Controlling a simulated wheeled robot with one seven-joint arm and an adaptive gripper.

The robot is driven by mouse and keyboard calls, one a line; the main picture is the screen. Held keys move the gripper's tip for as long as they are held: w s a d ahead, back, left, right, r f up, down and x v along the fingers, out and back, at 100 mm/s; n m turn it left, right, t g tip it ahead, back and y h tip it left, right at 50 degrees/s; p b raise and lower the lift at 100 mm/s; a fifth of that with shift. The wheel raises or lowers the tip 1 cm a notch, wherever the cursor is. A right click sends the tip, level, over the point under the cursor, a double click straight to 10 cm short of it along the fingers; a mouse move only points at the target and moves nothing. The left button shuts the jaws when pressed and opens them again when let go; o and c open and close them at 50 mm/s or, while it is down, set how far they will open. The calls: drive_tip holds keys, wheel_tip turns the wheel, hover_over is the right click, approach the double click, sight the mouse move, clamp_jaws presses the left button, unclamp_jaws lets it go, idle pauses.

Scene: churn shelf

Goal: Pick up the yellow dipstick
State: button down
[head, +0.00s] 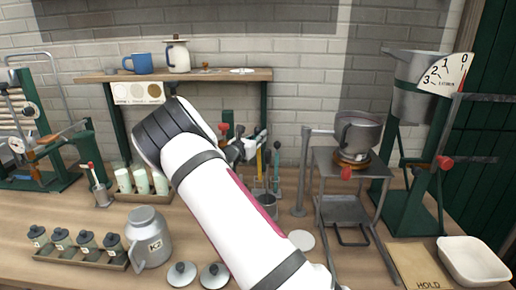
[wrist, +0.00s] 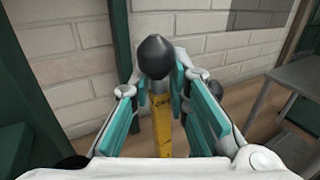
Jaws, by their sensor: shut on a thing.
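The yellow dipstick (wrist: 163,128) stands between my fingers in the wrist view, its dark rounded knob at the top. My gripper (wrist: 160,85) is shut on it, with a teal pad on either side. In the head view my gripper (head: 243,147) is partly hidden behind my arm. The dipstick's yellow strip (head: 259,164) shows just right of my arm, upright above a grey metal holder (head: 266,203). I cannot tell whether its lower end is inside the holder.
A teal stick (head: 276,165) stands close right of the dipstick. A metal stand (head: 340,208) carrying a pot (head: 358,132) is farther right. A grey can (head: 149,238) and a tray of jars are at left.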

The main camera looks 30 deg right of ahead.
wheel_tip(320, 180, up, 12)
drive_tip(key=shift+r+b, duration=0.15)
drive_tip(key=shift+b, duration=0.2)
idle(0.7)
